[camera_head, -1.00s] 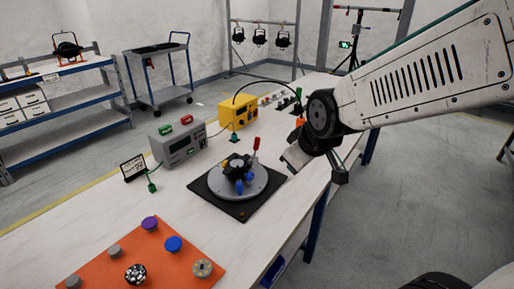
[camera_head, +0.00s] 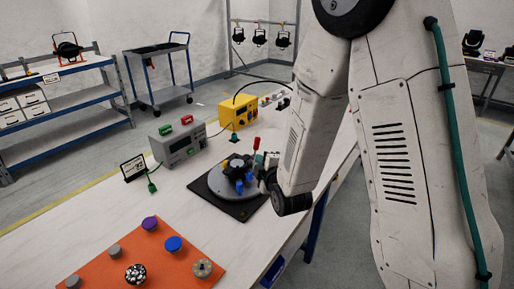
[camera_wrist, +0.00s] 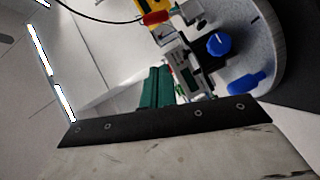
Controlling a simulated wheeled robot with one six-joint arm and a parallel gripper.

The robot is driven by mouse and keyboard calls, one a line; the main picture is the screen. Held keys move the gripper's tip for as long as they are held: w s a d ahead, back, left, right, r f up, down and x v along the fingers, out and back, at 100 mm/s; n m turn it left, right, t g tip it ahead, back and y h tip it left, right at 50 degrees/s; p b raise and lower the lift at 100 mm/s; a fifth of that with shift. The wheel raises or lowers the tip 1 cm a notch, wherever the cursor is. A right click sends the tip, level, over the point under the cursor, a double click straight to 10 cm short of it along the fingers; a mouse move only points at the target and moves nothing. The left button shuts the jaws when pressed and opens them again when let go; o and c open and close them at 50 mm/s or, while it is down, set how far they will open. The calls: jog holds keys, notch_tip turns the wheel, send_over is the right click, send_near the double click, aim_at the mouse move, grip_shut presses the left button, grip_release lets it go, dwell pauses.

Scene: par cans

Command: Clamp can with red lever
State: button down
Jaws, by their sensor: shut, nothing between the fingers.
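The red lever (camera_head: 256,144) stands upright at the back right of a round grey turntable (camera_head: 217,190). A dark can-like body (camera_head: 236,168) with blue knobs sits at the turntable's middle. My gripper (camera_head: 262,160) is shut and empty at the turntable's right side, just below the lever in the picture; touch cannot be told. In the wrist view a red part (camera_wrist: 155,17), seemingly the lever, shows at the top, beyond my gripper (camera_wrist: 172,42). Blue knobs (camera_wrist: 219,43) show to its right. My forearm hides part of the table.
The turntable rests on a black mat (camera_head: 240,212). A grey box (camera_head: 178,143) and a yellow box (camera_head: 238,110) stand behind it. An orange mat (camera_head: 115,252) with several discs lies in front. The white tabletop left of the black mat is mostly clear.

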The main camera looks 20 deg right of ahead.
jog(key=shift+w, duration=0.1)
send_near(256, 147)
jog(key=w+a+r, duration=0.1)
jog(key=w+a, duration=0.3)
jog(key=w, duration=0.1)
jog(key=shift+w+d+f, duration=0.15)
jog(key=shift+w+d, duration=0.15)
jog(key=shift+d, duration=0.3)
jog(key=shift+w+d+f, duration=0.15)
jog(key=shift+w+d, duration=0.1)
jog(key=shift+d, duration=0.35)
jog(key=shift+w+d+f, duration=0.2)
jog(key=shift+w+d, duration=0.2)
jog(key=shift+w, duration=0.05)
